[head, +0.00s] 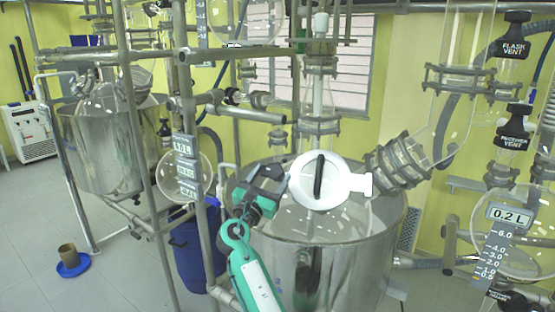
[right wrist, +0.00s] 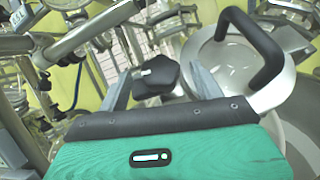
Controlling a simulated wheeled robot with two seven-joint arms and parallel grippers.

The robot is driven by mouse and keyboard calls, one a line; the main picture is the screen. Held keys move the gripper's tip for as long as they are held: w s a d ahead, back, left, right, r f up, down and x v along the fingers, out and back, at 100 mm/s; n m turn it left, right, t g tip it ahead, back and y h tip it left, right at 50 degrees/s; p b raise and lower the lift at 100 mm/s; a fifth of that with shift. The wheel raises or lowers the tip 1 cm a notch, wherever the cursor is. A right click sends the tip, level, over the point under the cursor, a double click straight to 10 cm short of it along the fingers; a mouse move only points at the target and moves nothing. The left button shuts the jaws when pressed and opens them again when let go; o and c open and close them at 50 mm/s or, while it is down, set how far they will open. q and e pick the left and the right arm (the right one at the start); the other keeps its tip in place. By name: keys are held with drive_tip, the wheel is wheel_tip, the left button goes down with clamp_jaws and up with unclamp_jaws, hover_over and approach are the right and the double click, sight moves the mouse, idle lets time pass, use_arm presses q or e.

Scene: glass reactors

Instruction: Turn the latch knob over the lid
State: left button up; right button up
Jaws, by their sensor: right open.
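The lid (head: 335,188) is a white disc with a black bar handle (head: 319,177), lying on the steel reactor vessel. In the right wrist view the lid (right wrist: 218,65) and its curved handle (right wrist: 262,52) fill the upper right. The latch knob (right wrist: 157,77) is black and lobed, beside the lid's left edge. My right gripper (head: 268,173), teal with dark fingers, is at the lid's left side. In the right wrist view its open fingers (right wrist: 162,84) stand on either side of the knob; contact cannot be told. My left gripper is out of view.
Steel frame pipes (head: 186,130) stand close to the left of my right arm. A glass elbow with a ribbed collar (head: 398,164) sits right of the lid. A glass column (head: 319,100) rises behind it. A blue bin (head: 190,250) stands on the floor at left.

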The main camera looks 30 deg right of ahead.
sight(278, 166)
drive_tip(key=p+x, duration=0.1)
drive_tip(key=x, duration=0.4)
drive_tip(key=shift+a, duration=0.1)
drive_tip(key=c, duration=1)
